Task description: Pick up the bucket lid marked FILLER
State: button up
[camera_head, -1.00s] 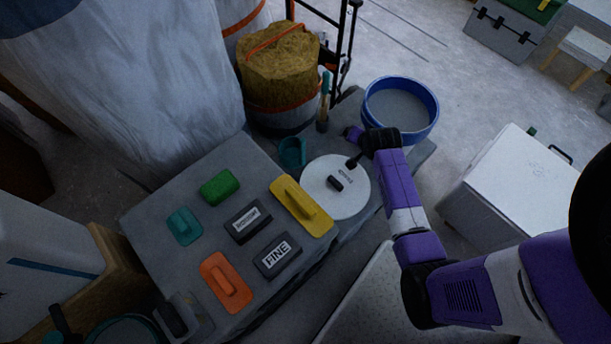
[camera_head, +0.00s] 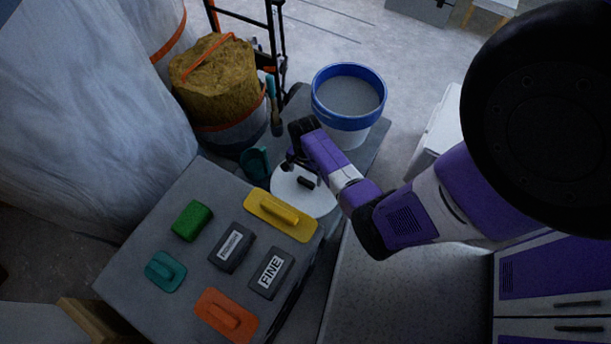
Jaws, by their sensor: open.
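The white round lid (camera_head: 300,204) lies flat at the right side of the grey work surface, with a dark handle (camera_head: 306,183) at its middle. Its marking cannot be read now, as my arm covers its upper right part. My gripper (camera_head: 289,163) is open and empty, at the far edge of the lid in the picture, beyond the handle. Whether the fingertips touch the lid cannot be told.
A yellow float (camera_head: 280,214) lies close to the lid's left. A FINE block (camera_head: 271,272), a green sponge (camera_head: 192,221) and an orange float (camera_head: 226,316) lie nearby. A blue-rimmed bucket (camera_head: 348,122) and a teal cup (camera_head: 256,163) stand beyond.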

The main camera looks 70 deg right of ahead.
aim_at(306, 181)
notch_tip(306, 181, down, 5)
jog(key=shift+s+f+b, duration=0.1)
jog(key=shift+b, duration=0.75)
jog(key=c, duration=1.6)
